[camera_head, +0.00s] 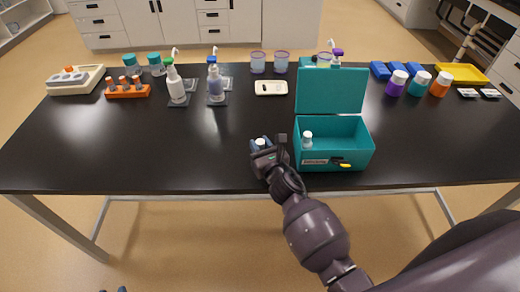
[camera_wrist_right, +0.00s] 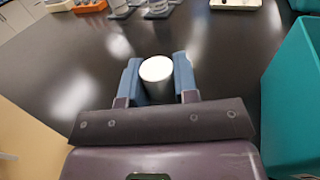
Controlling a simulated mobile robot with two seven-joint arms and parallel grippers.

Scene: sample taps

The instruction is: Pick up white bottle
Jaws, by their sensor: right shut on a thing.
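A small white bottle (camera_head: 260,142) with a round white top stands between the fingers of my right gripper (camera_head: 267,144), in front of the black table's middle. In the right wrist view the white bottle (camera_wrist_right: 156,70) sits between the two blue fingers of the right gripper (camera_wrist_right: 158,80), which is shut on it. The fingers hide its sides, and I cannot tell whether its base touches the table. Another small white bottle (camera_head: 307,138) is inside the open teal box (camera_head: 345,155). Only small dark tips, perhaps my left gripper (camera_head: 115,290), show at the bottom edge.
The teal box stands close to the right of my right gripper, its lid (camera_head: 330,92) raised. An orange rack (camera_head: 128,92), pump bottles (camera_head: 176,88) and a pale device (camera_head: 271,88) stand farther back. The black table (camera_head: 150,150) is clear to the left.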

